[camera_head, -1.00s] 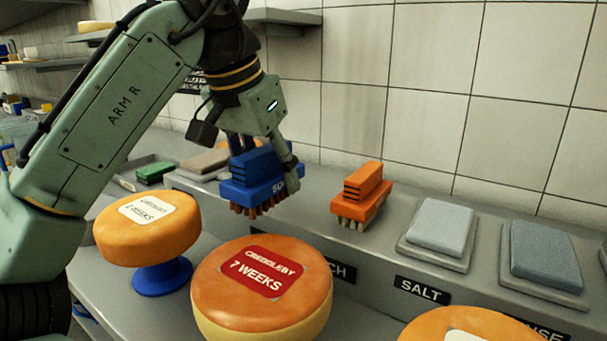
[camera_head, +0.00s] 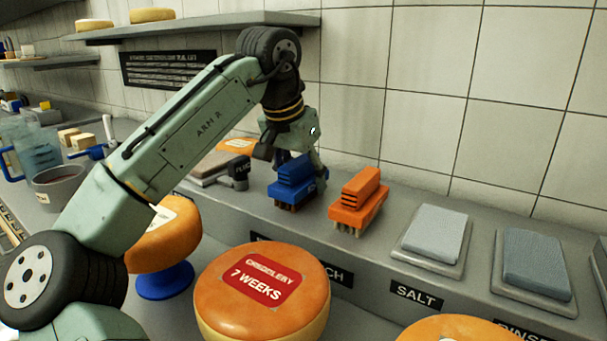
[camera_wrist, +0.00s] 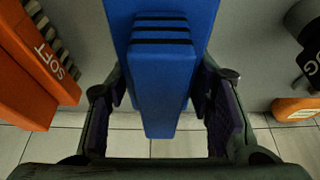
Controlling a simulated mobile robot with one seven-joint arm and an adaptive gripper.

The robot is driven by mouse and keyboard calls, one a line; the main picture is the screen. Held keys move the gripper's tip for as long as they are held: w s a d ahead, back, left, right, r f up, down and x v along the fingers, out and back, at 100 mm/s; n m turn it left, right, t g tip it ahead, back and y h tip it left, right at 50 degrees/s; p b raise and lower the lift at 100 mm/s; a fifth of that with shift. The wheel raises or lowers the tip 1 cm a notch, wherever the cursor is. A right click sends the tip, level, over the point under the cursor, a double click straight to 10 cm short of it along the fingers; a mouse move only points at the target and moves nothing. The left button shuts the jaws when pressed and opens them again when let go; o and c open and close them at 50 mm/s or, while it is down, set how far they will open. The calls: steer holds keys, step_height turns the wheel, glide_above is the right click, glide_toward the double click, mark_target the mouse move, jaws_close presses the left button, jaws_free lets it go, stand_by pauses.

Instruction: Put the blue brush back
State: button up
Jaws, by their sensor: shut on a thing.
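The blue brush (camera_head: 292,179) stands upright, bristles down, at the raised ledge just left of the orange brush. My gripper (camera_head: 302,168) is shut on its blue handle from above. In the wrist view the blue brush (camera_wrist: 165,80) lies between the two fingers of my gripper (camera_wrist: 165,105). Whether its bristles touch the ledge or hang slightly above it I cannot tell. The orange brush (camera_head: 358,204) stands close to its right; it also shows in the wrist view (camera_wrist: 30,75), marked SOFT.
The raised ledge (camera_head: 338,259) holds a SALT label (camera_head: 416,293), a pale block (camera_head: 437,231) and a grey-blue block (camera_head: 536,263). A dark labelled item (camera_head: 238,172) stands left of the brush. Cheese wheels (camera_head: 262,290) (camera_head: 165,244) sit in front. The tiled wall (camera_head: 430,90) is behind.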

steer(key=o, duration=1.1)
steer(key=shift+f, duration=0.1)
steer(key=v, duration=1.2)
steer(key=shift+s, duration=0.1)
